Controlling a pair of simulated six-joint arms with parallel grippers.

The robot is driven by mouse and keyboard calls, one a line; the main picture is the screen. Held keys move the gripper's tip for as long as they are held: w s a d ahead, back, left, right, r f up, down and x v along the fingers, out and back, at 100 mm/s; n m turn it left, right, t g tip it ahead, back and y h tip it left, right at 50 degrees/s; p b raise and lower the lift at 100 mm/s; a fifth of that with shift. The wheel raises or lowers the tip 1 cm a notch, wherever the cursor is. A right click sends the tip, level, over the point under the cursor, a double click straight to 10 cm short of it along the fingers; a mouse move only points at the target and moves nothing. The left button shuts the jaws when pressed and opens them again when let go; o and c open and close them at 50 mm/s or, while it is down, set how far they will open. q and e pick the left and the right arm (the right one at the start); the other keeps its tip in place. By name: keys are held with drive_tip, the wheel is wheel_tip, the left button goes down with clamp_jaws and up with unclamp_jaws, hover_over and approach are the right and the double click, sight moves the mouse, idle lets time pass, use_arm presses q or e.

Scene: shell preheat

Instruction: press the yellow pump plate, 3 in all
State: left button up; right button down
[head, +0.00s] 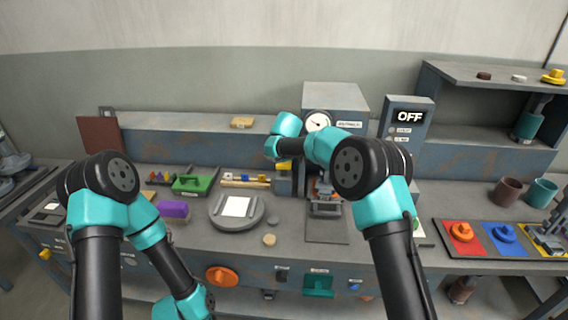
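A small yellow plate (283,166), which looks like the pump plate, shows at the back middle of the bench, just below my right wrist. It is partly hidden by my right arm. My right gripper (284,186) points down at this spot, close to the plate; its fingers are small and dark, and I cannot tell whether they are open or whether they touch the plate. My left arm bends down to the bottom edge of the head view, and its gripper is out of the frame.
A round grey dish with a white pad (237,207) stands left of my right gripper. A green block (192,184) and purple block (173,209) lie further left. A grey machine with a gauge (318,121) stands behind. A box reading OFF (407,117) is at right, near red and blue pads.

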use_arm(q)
drive_tip(key=shift+c, duration=0.3)
clamp_jaws()
idle(0.3)
idle(1.3)
